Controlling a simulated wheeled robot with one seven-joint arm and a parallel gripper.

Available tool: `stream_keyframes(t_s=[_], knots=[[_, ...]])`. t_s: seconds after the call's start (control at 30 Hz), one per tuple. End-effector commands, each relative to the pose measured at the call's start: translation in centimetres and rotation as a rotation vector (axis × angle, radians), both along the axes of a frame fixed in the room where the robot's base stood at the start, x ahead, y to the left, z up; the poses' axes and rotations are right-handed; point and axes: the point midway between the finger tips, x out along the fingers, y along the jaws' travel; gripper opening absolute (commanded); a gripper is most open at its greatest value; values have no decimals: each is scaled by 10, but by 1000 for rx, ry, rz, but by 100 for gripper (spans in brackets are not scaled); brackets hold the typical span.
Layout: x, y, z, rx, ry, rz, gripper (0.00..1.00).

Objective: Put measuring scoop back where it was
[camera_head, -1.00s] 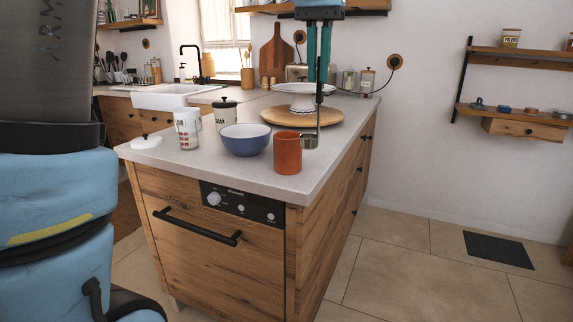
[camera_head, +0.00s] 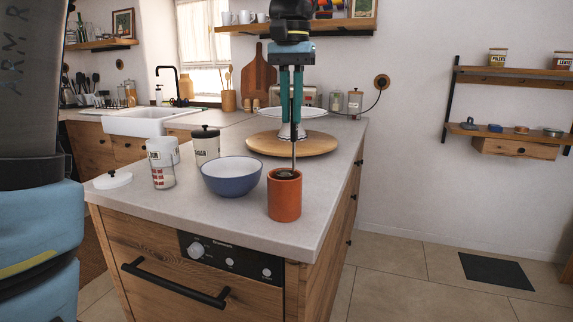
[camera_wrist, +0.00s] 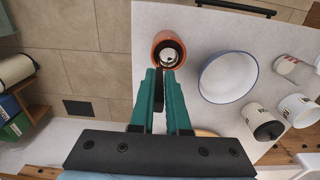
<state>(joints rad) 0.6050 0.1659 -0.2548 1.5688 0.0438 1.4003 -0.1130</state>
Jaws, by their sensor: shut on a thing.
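My gripper (camera_head: 292,118) is shut on the upright handle of the dark metal measuring scoop (camera_head: 293,150). The scoop hangs straight down, its bowl at the mouth of the terracotta pot (camera_head: 284,200). In the wrist view the green fingers (camera_wrist: 162,88) point toward the pot (camera_wrist: 158,38), and the scoop's round bowl (camera_wrist: 168,57) shows inside its rim. I cannot tell whether the bowl touches the pot's inside. The pot stands upright near the counter's front right corner.
A blue bowl (camera_head: 231,178) stands close left of the pot. Farther left are a white sugar canister (camera_head: 206,150), a measuring cup (camera_head: 162,172) and a white lid (camera_head: 112,180). A round wooden board (camera_head: 322,146) with a white stand is behind. The counter (camera_head: 270,238) ends just right of the pot.

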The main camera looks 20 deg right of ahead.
Motion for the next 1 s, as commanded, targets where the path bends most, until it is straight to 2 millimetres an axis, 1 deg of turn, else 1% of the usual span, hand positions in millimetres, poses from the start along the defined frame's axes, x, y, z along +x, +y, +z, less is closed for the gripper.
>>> stream_keyframes(t_s=[0.03, 0.1, 0.27, 0.4, 0.5, 0.9, 0.93, 1.0], knots=[[0, 1, -10, 2, 2, 0, 0], [0, 1, -19, 1, 1, 0, 0], [0, 0, -34, 1, 1, 0, 0], [0, 1, -54, 2, 2, 0, 0], [0, 0, -64, 1, 1, 0, 0], [0, 0, -69, 0, 0, 0, 0], [0, 0, -70, 0, 0, 0, 15], [0, 0, -69, 0, 0, 0, 23]])
